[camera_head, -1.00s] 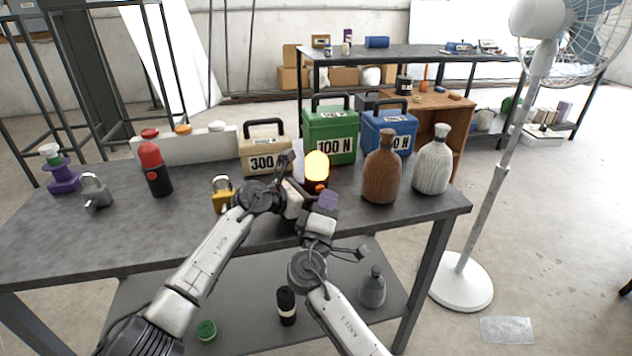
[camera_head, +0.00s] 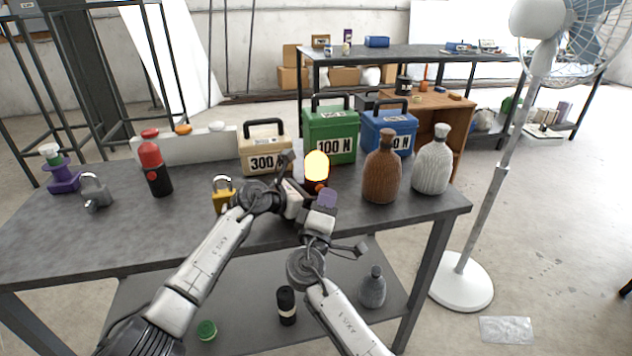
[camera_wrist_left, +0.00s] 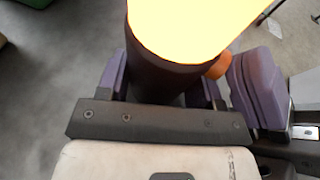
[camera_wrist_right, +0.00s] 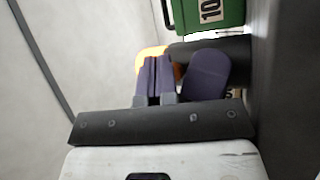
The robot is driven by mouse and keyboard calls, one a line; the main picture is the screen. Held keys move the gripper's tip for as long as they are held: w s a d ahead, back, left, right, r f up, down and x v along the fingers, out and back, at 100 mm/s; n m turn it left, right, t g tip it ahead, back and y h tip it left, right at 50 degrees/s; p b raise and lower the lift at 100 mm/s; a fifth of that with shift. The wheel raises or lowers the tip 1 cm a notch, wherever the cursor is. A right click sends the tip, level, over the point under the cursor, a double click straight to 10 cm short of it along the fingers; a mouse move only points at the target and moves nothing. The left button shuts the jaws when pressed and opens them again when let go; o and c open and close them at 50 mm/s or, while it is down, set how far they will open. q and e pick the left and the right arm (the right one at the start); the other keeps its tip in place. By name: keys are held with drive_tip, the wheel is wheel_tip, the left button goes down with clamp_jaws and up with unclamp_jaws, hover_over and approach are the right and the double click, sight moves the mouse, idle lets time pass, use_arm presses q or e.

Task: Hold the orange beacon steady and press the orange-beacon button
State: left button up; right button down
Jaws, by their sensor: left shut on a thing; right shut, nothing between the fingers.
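The orange beacon (camera_head: 316,165) stands upright at the table's front, its dome glowing bright yellow above a dark body. In the left wrist view the dark body (camera_wrist_left: 155,75) sits between the purple fingers of my left gripper (camera_wrist_left: 160,88), which is shut on it. A small orange button (camera_wrist_left: 218,66) sticks out of the beacon's side. My right gripper (camera_head: 327,197) is shut and empty, its purple fingertips right beside the button; I cannot tell whether they touch. In the right wrist view its closed fingers (camera_wrist_right: 153,75) partly cover an orange part (camera_wrist_right: 150,53).
Behind the beacon stand a beige 300 box (camera_head: 264,150), a green 100 N box (camera_head: 330,135) and a blue box (camera_head: 388,135). A brown bottle (camera_head: 381,170) and a white bottle (camera_head: 432,163) stand to the right.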

idle(0.8)
drive_tip(key=shift+s+d, duration=0.1)
drive_tip(key=shift+s, duration=0.25)
drive_tip(key=s+d, duration=0.1)
drive_tip(key=s, duration=0.4)
drive_tip(key=shift+s+d, duration=0.35)
drive_tip(key=shift+s, duration=0.05)
use_arm(q)
drive_tip(key=o, duration=0.8)
